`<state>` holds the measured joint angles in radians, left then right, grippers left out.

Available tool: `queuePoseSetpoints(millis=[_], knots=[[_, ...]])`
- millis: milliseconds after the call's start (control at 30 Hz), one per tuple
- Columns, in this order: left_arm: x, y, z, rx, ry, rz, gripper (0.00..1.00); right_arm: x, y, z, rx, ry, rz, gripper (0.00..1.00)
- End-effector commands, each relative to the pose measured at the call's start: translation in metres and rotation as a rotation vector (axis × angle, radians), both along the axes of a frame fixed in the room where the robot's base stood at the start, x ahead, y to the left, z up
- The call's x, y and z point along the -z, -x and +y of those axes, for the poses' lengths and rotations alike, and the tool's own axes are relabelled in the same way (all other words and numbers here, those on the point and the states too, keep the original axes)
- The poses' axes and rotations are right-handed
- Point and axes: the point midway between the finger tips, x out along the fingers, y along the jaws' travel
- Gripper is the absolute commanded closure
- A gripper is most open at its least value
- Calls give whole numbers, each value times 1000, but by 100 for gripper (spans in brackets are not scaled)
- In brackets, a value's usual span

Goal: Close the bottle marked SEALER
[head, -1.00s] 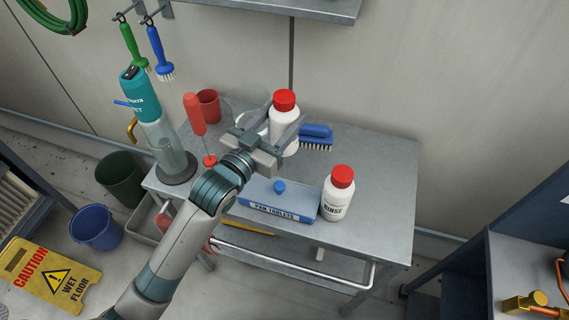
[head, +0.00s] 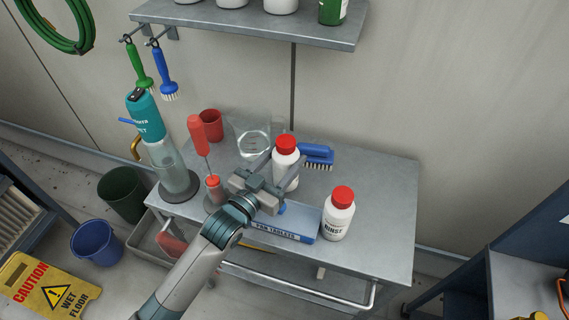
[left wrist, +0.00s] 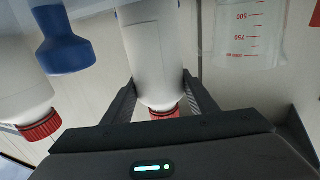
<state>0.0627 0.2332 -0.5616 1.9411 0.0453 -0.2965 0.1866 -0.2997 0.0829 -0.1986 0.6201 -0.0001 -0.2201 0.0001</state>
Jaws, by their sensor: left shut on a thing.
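My left gripper (head: 268,178) is shut on a white bottle (head: 291,176) with a red cap (head: 286,142). The held bottle is upright over the middle of the trolley top; I cannot tell whether its base touches the top. In the left wrist view, the held bottle (left wrist: 155,50) is between both fingers, its red cap (left wrist: 164,113) at the lower end of the picture. Its visible side shows no readable marking. A second white bottle, marked RINSE (head: 338,222), stands at the right with a red cap on. No SEALER marking is readable. My right gripper is not in view.
A blue box (head: 285,230) marked PAN TABLETS lies in front of the held bottle. The trolley's right side (head: 385,190) is clear.

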Motion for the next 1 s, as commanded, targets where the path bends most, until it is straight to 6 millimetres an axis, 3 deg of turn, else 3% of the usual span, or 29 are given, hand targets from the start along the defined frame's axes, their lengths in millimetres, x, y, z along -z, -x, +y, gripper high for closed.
queuePoseSetpoints(millis=[200,667,700,767,1000], knots=[[24,0,0,0,0,0,100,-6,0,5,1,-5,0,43],[30,0,0,0,1,-1,100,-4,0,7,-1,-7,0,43],[32,0,0,0,0,0,45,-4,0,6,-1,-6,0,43],[31,0,0,0,0,0,31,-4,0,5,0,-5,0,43],[31,0,0,0,0,0,29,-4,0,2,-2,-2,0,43]])
